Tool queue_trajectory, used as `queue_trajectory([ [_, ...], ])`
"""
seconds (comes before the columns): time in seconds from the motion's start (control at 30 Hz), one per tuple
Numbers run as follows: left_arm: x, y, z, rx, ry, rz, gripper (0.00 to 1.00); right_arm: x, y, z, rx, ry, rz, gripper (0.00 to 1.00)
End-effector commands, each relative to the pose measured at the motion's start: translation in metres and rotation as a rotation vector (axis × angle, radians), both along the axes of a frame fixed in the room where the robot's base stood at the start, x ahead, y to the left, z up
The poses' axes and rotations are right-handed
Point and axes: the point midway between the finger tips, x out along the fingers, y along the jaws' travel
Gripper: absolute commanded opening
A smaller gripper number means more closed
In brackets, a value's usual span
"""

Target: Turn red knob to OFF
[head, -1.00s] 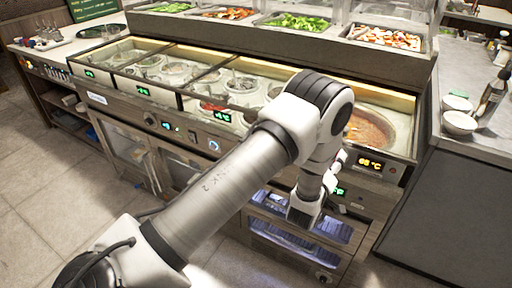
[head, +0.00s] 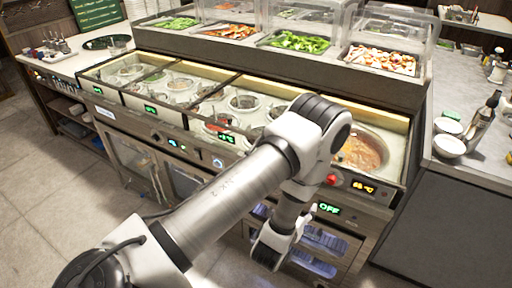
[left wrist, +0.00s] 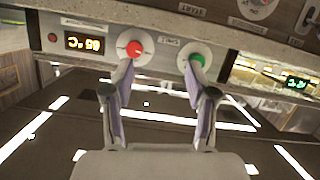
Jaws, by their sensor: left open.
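The red knob (head: 331,180) sits on the front panel, left of the amber temperature display (head: 363,187). A green display below it reads OFF (head: 329,209). In the upside-down left wrist view the red knob (left wrist: 134,49) has a white surround, next to a green knob (left wrist: 197,58). My left gripper (left wrist: 160,72) is open and empty. One fingertip overlaps the red knob's lower edge in that view, the other the green knob's; I cannot tell whether they touch. My right gripper is not in view.
The counter wells (head: 240,100) lie left of my arm, and a soup well (head: 362,150) is behind the knob. A glass-fronted cabinet (head: 325,238) is below the panel. White bowls (head: 449,146) stand on the right counter. The floor at left is clear.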

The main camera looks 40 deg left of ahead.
Motion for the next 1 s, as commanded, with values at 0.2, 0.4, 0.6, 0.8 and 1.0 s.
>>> queue_trajectory([
  [0.2, -0.048, 0.002, -0.021, -0.026, 0.270, -0.017, 0.57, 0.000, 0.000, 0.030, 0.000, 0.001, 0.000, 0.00],
  [0.4, -0.090, -0.001, -0.043, -0.042, 0.487, -0.048, 0.57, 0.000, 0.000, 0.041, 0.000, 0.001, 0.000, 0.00],
  [0.6, -0.138, -0.007, -0.054, -0.059, 0.699, -0.088, 0.57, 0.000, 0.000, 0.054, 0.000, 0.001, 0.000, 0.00],
  [0.8, -0.181, -0.015, -0.067, -0.068, 0.886, -0.145, 0.57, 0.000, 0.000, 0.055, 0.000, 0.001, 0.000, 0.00],
  [1.0, -0.207, -0.019, -0.070, -0.074, 0.993, -0.181, 0.57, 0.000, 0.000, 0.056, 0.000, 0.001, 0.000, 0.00],
])
